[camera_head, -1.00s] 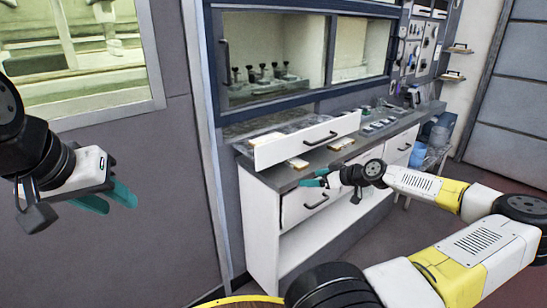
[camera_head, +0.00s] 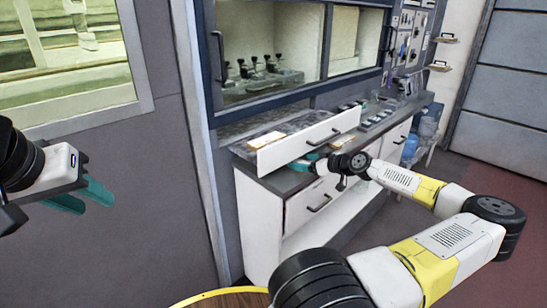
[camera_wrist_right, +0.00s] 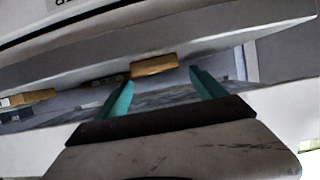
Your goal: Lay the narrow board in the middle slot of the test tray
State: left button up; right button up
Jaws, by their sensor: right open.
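My right gripper (camera_head: 308,163) is at the worktop, close in front of a white panel with a dark handle. In the right wrist view its two teal fingers (camera_wrist_right: 158,88) are spread apart. A tan, narrow block (camera_wrist_right: 154,65) lies just beyond and between the fingertips, apart from them; I cannot tell if it is the narrow board. Another tan piece (camera_wrist_right: 30,97) lies further left. My left gripper (camera_head: 82,197) hangs in front of the grey wall, its teal fingers apart and empty. I cannot make out the test tray or its middle slot.
Dark small items (camera_head: 378,118) lie further right. A glazed cabinet (camera_head: 300,60) rises behind. A round wooden top (camera_head: 225,300) is at the bottom edge.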

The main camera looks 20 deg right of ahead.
aim_at(296, 161)
jog(key=x, duration=0.4)
jog(key=shift+w+a, duration=0.1)
jog(key=shift+w, duration=0.3)
jog(key=c, duration=1.6)
jog(key=shift+r, duration=0.1)
